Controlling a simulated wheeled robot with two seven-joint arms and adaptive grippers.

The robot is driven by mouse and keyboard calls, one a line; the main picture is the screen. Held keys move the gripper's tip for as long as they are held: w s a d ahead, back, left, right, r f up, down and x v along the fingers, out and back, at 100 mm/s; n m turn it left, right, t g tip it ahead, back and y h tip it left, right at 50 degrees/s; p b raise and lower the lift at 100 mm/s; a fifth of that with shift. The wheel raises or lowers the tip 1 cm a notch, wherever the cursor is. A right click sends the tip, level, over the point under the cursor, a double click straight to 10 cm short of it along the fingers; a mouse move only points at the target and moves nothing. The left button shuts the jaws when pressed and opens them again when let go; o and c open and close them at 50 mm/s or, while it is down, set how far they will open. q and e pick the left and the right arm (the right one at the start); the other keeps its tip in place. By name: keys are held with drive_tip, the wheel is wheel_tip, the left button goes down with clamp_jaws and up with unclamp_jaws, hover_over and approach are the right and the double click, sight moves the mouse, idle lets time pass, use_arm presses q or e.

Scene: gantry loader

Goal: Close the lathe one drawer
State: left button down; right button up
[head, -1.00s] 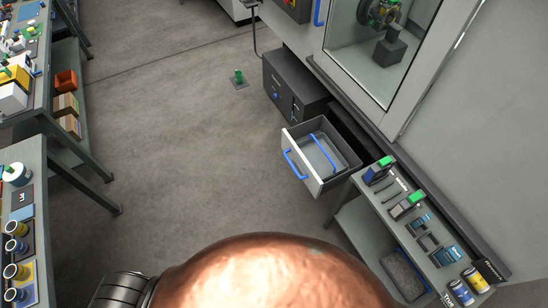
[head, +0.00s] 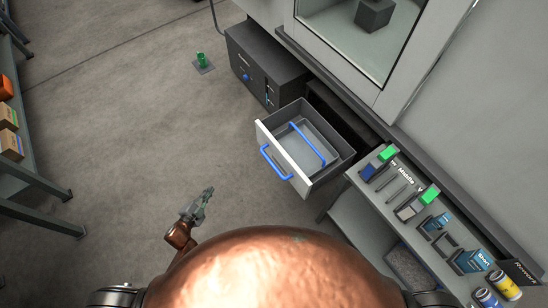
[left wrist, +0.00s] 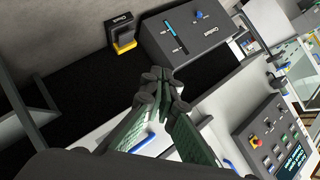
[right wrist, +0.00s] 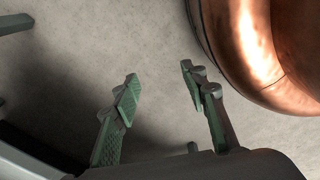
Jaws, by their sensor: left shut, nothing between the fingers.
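The lathe drawer (head: 298,176) stands pulled out from the base of the lathe in the head view. It has a pale front with a blue handle (head: 270,163). A grey tray with a second blue bar (head: 306,145) is inside the drawer. My left gripper (head: 208,192) is shut and empty, to the left of the drawer front and apart from it. It also shows shut in the left wrist view (left wrist: 166,76). My right gripper (right wrist: 158,74) is open and empty over the floor in the right wrist view; it is not in the head view.
The lathe cabinet (head: 385,85) rises behind the drawer, with a dark control box (head: 262,62) beside it. A tool bench (head: 365,225) stands right of the drawer. A green object (head: 201,59) is on the floor. Shelving (head: 30,185) is at left. The floor between is clear.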

use_arm(q)
drive_tip(key=w+d+r+m+t+h+b, duration=0.1)
drive_tip(key=w+d+r+m+h+b, duration=0.3)
drive_tip(key=d+r+m+h+b, duration=0.25)
drive_tip(key=m+g+h+b, duration=0.3)
drive_tip(key=m+h, duration=0.1)
drive_tip(key=m, duration=0.4)
approach(280, 153)
use_arm(e)
wheel_tip(280, 153, down, 7)
drive_tip(key=g, duration=0.1)
use_arm(q)
drive_tip(key=b+x, duration=0.2)
drive_tip(key=x, duration=0.3)
drive_tip(key=shift+w+d+f+b, duration=0.1)
drive_tip(key=shift+w+d+b, duration=0.15)
drive_tip(key=shift+b, duration=0.1)
drive_tip(key=shift+w+d, duration=0.35)
drive_tip(key=shift+d, duration=0.15)
use_arm(e)
drive_tip(key=w+a+r, duration=0.1)
drive_tip(key=w+r, duration=0.4)
drive_tip(key=shift+w+a+r+m, duration=0.2)
drive_tip(key=shift+w+r+m, duration=0.1)
